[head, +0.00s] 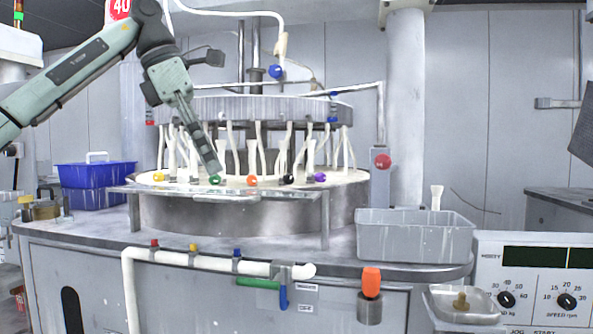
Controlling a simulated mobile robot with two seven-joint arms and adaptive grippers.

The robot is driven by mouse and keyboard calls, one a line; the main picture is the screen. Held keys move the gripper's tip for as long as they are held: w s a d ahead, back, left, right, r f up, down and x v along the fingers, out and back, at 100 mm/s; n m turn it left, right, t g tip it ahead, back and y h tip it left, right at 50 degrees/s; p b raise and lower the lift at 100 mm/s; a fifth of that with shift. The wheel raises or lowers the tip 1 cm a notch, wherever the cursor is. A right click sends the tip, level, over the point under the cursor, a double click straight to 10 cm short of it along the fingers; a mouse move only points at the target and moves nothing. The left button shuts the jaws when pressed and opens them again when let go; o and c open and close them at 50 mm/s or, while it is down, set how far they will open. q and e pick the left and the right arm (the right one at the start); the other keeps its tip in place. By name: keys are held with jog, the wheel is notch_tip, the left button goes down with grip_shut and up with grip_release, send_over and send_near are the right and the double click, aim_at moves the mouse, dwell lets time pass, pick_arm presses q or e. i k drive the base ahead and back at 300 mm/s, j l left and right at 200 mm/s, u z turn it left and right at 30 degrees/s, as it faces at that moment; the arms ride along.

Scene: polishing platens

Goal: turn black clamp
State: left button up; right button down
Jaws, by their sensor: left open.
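The black clamp (288,179) is a small dark knob in the row of coloured clamps at the front of the round platen basin. It sits between the orange clamp (251,180) and the purple clamp (319,177). My left gripper (213,168) is open and points down to the right, its fingertips just above or in front of the green clamp (214,180), left of the black clamp and apart from it. I cannot tell whether the fingertips touch the green clamp. My right gripper is not in view.
A clear shelf (230,189) runs in front of the clamps. White hoses (255,150) hang behind them under the upper ring (260,108). A yellow clamp (158,176) is at the left. A grey bin (415,238) stands at right, blue bins (95,175) at left.

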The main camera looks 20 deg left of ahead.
aim_at(287, 179)
jog(key=i, duration=1.25)
